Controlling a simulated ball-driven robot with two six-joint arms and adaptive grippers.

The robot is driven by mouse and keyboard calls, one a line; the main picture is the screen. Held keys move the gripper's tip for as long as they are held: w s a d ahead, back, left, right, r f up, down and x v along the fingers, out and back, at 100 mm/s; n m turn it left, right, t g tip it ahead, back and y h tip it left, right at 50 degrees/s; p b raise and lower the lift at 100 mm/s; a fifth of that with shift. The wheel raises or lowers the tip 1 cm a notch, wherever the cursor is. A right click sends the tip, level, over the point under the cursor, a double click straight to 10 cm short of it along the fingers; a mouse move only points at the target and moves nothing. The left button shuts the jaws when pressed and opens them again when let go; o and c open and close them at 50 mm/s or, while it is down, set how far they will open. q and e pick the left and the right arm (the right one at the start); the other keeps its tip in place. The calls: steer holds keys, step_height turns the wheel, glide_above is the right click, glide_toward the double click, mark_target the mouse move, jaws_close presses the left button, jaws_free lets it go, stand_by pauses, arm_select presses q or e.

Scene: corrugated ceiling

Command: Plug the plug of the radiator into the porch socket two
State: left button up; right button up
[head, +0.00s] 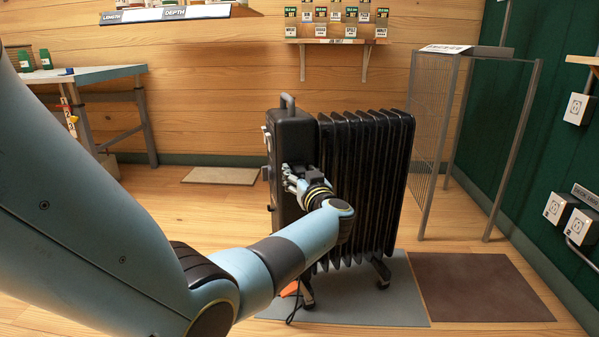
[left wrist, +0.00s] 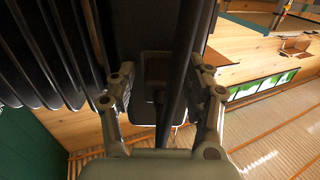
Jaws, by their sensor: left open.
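The black finned radiator (head: 365,185) stands upright on a grey mat, with a control box (head: 291,135) at its left end. My left gripper (head: 290,180) is open at the front of that box. In the left wrist view, the fingers of my left gripper (left wrist: 160,80) stand either side of a dark recess and a long dark bar; contact is unclear. I cannot make out the plug for certain. White sockets show on the green right wall: one higher (head: 577,108), two lower (head: 558,208) (head: 580,227). Their numbers are unreadable. My right gripper is out of view.
A wire-sided stand (head: 433,150) is right of the radiator, before the sockets. A brown mat (head: 480,287) lies clear at front right. An orange object (head: 290,288) and a dark cord are on the floor by the radiator. A workbench (head: 95,75) stands back left.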

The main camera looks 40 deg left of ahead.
mark_target(302, 177)
arm_select(q)
steer(key=shift+c, duration=0.4)
jaws_close()
steer(key=shift+p+v, duration=0.65)
steer(key=shift+v, duration=0.55)
steer(key=shift+p+v, duration=0.75)
steer(key=shift+v, duration=1.1)
